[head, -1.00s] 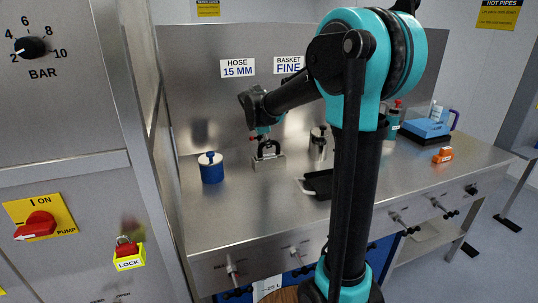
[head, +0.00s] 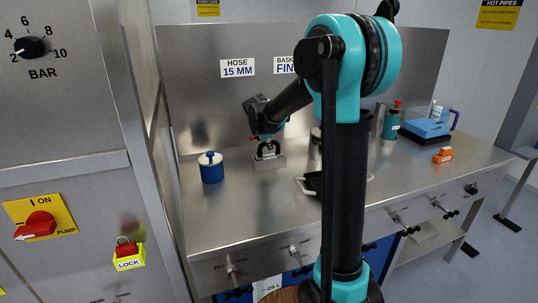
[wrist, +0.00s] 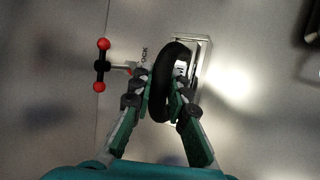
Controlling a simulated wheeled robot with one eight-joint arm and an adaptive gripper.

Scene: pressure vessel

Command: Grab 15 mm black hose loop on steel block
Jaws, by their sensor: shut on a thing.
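The black hose loop (wrist: 174,62) stands upright on the steel block in the wrist view. The steel block (head: 270,163) sits on the bench below the "HOSE 15 MM" sign and shows in part behind the loop in the wrist view (wrist: 203,58). My gripper (wrist: 166,92) is shut on the hose loop, with one finger on each side of it. In the head view my gripper (head: 268,143) is just above the block, and the loop there is small and partly covered by the fingers.
A blue pot with a white lid (head: 210,168) stands left of the block. A dark tray with light handles (head: 310,184) lies to the right, nearer the front. A red-ended valve handle (wrist: 102,66) is left of the loop. Bench space in front of the block is clear.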

